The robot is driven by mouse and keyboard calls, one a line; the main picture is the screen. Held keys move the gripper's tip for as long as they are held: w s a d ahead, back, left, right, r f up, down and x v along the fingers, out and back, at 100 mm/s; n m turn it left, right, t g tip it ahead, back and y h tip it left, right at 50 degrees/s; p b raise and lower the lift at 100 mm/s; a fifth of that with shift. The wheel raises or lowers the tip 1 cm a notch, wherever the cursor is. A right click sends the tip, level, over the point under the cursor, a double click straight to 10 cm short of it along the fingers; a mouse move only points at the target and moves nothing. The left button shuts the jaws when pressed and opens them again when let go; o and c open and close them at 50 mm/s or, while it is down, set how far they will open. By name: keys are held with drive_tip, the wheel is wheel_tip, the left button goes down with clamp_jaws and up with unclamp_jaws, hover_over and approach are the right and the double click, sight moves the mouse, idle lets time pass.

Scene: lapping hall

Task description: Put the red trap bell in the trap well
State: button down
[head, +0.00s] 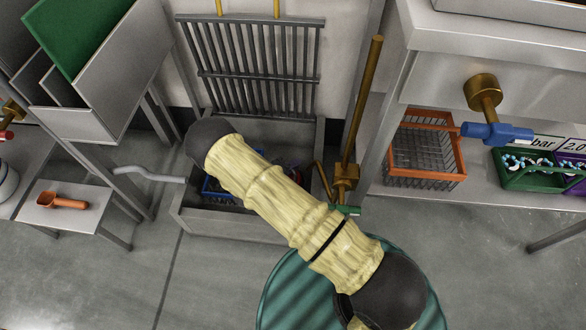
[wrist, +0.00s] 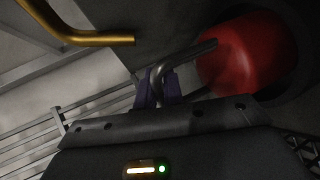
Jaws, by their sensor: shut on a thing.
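The red trap bell (wrist: 246,55) shows at the upper right of the wrist view, with a grey bent metal handle reaching from it to my gripper. My gripper (wrist: 160,88) is shut on that handle with its purple fingers. A dark round recess (wrist: 286,91) borders the bell; it looks like the trap well. I cannot tell whether the bell is in it or just above it.
A barred rack (head: 262,68) stands at the basin's back. A brass pipe (head: 361,110) rises at its right; a brass spout (wrist: 105,40) shows near my gripper. A blue crate (head: 212,188) sits in the basin. An orange basket (head: 425,150) stands right, a low stool (head: 75,205) left.

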drive_tip(key=shift+f, duration=0.35)
drive_tip(key=c, duration=1.5)
unclamp_jaws()
